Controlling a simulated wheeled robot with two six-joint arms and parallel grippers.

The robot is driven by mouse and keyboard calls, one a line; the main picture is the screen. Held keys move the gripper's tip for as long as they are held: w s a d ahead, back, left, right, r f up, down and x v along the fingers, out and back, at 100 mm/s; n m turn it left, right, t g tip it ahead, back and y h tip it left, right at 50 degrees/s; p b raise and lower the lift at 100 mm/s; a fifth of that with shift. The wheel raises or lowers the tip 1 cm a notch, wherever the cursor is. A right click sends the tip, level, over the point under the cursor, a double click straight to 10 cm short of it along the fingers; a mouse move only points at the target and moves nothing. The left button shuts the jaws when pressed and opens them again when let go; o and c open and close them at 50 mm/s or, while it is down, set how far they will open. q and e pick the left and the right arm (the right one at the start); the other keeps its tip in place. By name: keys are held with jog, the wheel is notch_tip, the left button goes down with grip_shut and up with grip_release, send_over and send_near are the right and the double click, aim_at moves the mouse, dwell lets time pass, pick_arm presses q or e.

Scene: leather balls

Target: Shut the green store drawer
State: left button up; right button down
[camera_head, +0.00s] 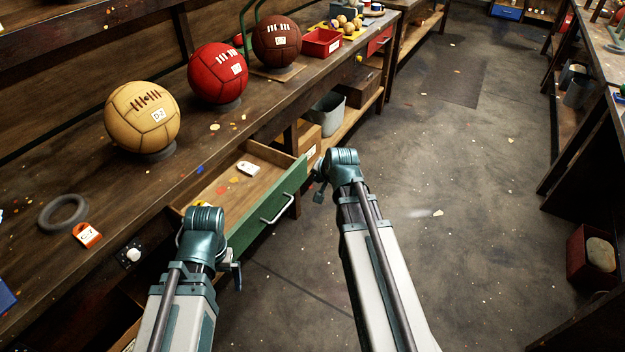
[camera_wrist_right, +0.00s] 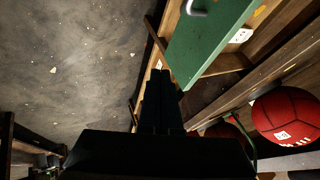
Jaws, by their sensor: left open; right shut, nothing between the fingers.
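The green store drawer (camera_head: 288,189) is pulled out from under the left workbench, with its wooden inside showing. A pale metal handle (camera_head: 278,209) is on its green front. In the right wrist view the green front (camera_wrist_right: 208,40) is at upper right, close beyond my fingers. My right gripper (camera_head: 319,190) is just beyond the drawer's right front corner; its fingers (camera_wrist_right: 160,92) are shut and empty. I cannot tell whether they touch the drawer. My left gripper (camera_head: 237,273) is low, near the drawer's near end, mostly hidden behind its wrist; it is open.
A tan ball (camera_head: 140,116), a red ball (camera_head: 217,72) and a brown ball (camera_head: 277,40) stand on the workbench (camera_head: 100,185). A white tag (camera_head: 247,168) lies inside the drawer. A grey bin (camera_head: 327,114) stands on the lower shelf. The floor (camera_head: 440,190) to the right is clear.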

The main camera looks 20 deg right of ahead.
jog(key=shift+w+a+f+b, duration=0.4)
jog(key=shift+w+f+b, duration=0.65)
jog(key=shift+w, duration=0.3)
jog(key=shift+w+a+f+b, duration=0.4)
jog(key=shift+w+f+b, duration=0.4)
jog(key=shift+w+f, duration=0.45)
jog(key=shift+w+a+f+b, duration=0.4)
jog(key=shift+w+f+b, duration=0.6)
jog(key=shift+w, duration=0.4)
jog(key=shift+w, duration=0.1)
jog(key=w+a, duration=0.5)
jog(key=w, duration=0.1)
jog(key=w+a, duration=0.4)
jog(key=w, duration=0.2)
jog(key=w+a, duration=0.5)
jog(key=w, duration=0.1)
jog(key=shift+w+a, duration=0.3)
jog(key=shift+w+a+r, duration=0.1)
jog(key=shift+w+a, duration=0.05)
jog(key=shift+w, duration=0.05)
jog(key=shift+w+a, duration=0.1)
